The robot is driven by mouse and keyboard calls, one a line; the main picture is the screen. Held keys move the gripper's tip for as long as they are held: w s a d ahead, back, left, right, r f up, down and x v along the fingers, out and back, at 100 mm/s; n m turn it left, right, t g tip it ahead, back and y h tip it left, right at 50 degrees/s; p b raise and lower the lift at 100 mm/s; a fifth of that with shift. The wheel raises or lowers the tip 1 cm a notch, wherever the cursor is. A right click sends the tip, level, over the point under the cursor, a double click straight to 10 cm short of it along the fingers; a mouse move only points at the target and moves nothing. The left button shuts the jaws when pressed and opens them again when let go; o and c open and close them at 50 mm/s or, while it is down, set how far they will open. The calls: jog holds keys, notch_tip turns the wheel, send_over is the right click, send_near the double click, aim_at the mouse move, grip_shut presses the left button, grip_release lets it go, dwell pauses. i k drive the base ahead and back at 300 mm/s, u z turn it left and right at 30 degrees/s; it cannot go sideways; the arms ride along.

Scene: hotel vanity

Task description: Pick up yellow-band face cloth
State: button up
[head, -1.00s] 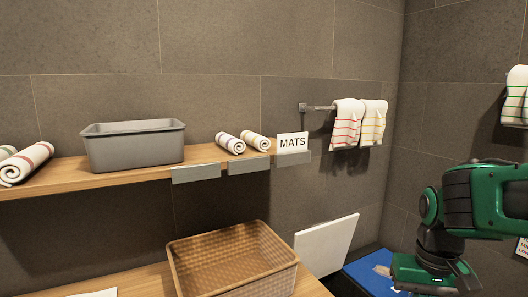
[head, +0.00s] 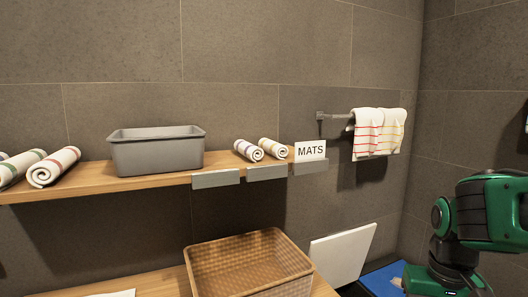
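Two small rolled white cloths lie side by side on the wooden shelf. The right roll (head: 273,148) seems to have a yellowish band; the left roll (head: 248,150) has a darker, purplish band. Two white towels hang on the wall rail: one with red stripes (head: 367,133) and, to its right, one with yellow stripes (head: 393,130). My green arm is at the lower right, apart from the shelf and the rail. My gripper's fingers do not show.
A grey bin (head: 157,152) and larger rolled towels (head: 54,167) are on the shelf (head: 100,181). A MATS sign (head: 311,151) stands at its right end. Below are a wicker basket (head: 250,268) on a wooden counter, a white panel (head: 342,254) and a blue surface (head: 384,280).

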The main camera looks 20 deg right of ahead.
aim_at(279, 151)
jog(key=u, duration=2.45)
jog(key=k, duration=0.3)
jog(key=z, duration=2.6)
jog(key=i, duration=0.5)
jog(key=u, duration=0.05)
